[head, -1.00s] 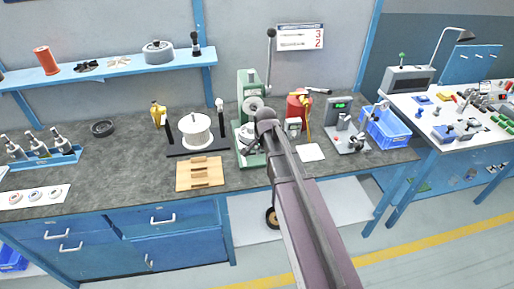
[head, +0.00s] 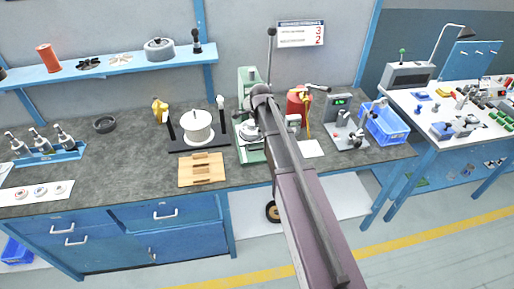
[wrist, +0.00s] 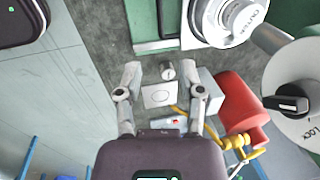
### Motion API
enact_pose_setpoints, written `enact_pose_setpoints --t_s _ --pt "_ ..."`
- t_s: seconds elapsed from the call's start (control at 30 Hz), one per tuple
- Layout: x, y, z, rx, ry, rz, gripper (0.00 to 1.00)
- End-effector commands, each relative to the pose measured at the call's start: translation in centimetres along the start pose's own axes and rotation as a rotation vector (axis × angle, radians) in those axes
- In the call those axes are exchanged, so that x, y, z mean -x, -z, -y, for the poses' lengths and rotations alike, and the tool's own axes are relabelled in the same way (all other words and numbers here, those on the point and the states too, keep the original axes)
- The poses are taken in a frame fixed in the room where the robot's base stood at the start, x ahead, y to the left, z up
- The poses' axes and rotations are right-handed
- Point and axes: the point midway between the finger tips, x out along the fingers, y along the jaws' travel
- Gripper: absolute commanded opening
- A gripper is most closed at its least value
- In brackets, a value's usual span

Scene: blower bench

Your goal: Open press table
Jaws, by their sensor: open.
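The green press (head: 247,79) stands on the grey bench, with a tall lever (head: 271,50) topped by a dark knob. My arm hides much of its front in the head view. In the wrist view, part of the green press (wrist: 150,22) shows at the top, beside a round metal part (wrist: 238,20) marked "OUTER". A grey disc with a black knob (wrist: 287,104) marked "LOCK" is at the right. My gripper (wrist: 166,82) is open and apart from these parts. I cannot tell which part is the press table.
Left of the press are a white pot (head: 198,127) on a dark stand and a wooden block (head: 202,170).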

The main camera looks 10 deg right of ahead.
Motion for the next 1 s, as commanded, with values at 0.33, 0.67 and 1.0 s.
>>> enact_pose_setpoints --t_s 0.33,0.67,1.0 --pt "-1.3 0.1 0.0 0.000 0.000 0.000 0.50" --pt "-3.8 0.1 -0.1 0.000 0.000 0.000 0.50" --pt "-6.5 0.1 -0.1 0.000 0.000 0.000 0.50"
